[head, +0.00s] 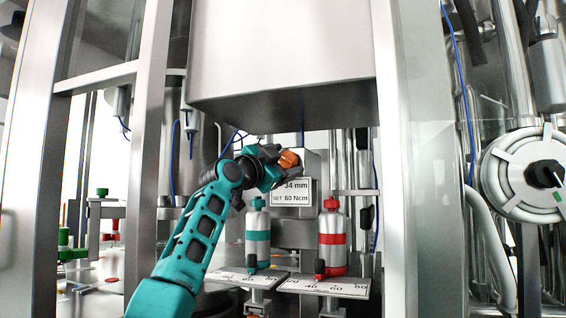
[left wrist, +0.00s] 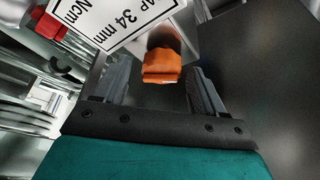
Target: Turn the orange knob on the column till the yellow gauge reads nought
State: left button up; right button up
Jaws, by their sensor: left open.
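The orange knob (head: 289,159) sticks out on the column just above a white label (head: 291,191) reading "34 mm" and "SET 60 Ncm". My left gripper (head: 277,164) is at the knob, coming from the left. In the left wrist view the orange knob (left wrist: 162,67) lies between the two dark fingers of my open left gripper (left wrist: 160,82), with a gap visible on each side. The label (left wrist: 105,22) shows beside it, tilted and partly cut off. I cannot make out a yellow gauge in either view. My right gripper is not in view.
A teal bottle (head: 257,238) and a red-capped bottle (head: 332,238) stand below the label, behind scale plates (head: 325,287). A steel housing (head: 285,105) hangs overhead. Steel posts (head: 148,140) flank the opening.

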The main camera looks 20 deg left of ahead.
pick_arm(q)
jog(key=shift+s+a+f, duration=0.15)
jog(key=shift+s+a, duration=0.1)
jog(key=shift+s, duration=0.2)
jog(key=b+v, duration=0.2)
jog(key=v, duration=1)
jog(key=shift+b, duration=0.35)
jog(key=shift+d, duration=0.15)
jog(key=shift+f, duration=0.1)
